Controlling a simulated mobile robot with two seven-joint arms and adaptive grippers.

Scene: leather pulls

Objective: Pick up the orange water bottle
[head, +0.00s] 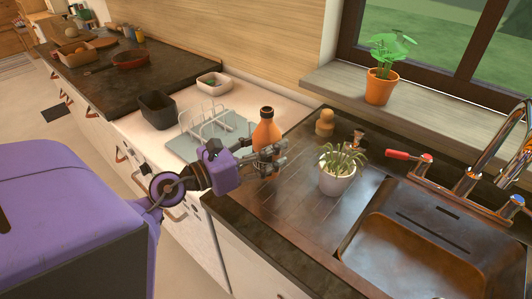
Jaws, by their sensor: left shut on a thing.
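The orange water bottle (265,131) has a dark cap and stands upright near the left edge of the dark drainboard by the sink. My left gripper (270,161) comes in from the left and is shut on the bottle around its lower part. The gripper's fingers hide part of the bottle's lower body. I cannot tell whether the bottle's base touches the counter. My right gripper is not in view.
A white potted plant (336,183) stands close to the right of the bottle, with a wooden figure (325,122) behind. A dish rack (207,126) and dark bin (157,110) stand left. The sink (430,245) and red-handled faucet lie right.

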